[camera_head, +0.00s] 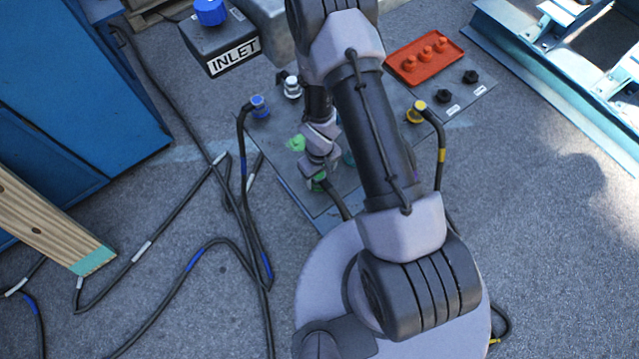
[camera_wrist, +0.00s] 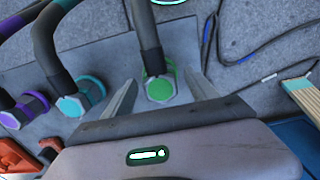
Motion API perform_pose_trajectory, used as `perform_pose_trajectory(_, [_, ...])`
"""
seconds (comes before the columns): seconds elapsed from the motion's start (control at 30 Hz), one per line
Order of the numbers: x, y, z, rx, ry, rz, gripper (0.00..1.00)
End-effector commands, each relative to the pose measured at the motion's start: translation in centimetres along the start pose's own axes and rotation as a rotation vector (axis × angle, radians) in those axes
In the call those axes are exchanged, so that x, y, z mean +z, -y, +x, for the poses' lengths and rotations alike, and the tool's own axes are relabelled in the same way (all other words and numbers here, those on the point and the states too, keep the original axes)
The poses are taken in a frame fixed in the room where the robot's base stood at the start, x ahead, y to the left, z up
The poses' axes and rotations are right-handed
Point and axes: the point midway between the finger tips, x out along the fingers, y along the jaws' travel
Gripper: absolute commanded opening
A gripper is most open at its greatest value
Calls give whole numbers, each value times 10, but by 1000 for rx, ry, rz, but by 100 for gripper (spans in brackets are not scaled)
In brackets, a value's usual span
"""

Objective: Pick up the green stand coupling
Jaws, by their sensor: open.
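The green stand coupling (camera_wrist: 158,88) shows in the wrist view, with a black cable rising from it. It sits on the grey plate between the two fingers of my open gripper (camera_wrist: 162,82), with gaps on both sides. In the head view my gripper (camera_head: 318,174) is low over the plate. The fingertips are hard to make out there.
In the wrist view a teal coupling (camera_wrist: 72,104) and a purple coupling (camera_wrist: 30,107) stand left of the green one. Loose cables lie on the floor.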

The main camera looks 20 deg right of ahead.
Motion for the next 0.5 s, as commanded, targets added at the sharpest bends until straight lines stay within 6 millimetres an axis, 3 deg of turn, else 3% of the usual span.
perform_pose_trajectory(0.03, [0,0,9,0,-1,0,67])
perform_pose_trajectory(0.2, [0,0,3,0,-1,1,67])
perform_pose_trajectory(0.5, [0,0,3,0,-1,1,8])
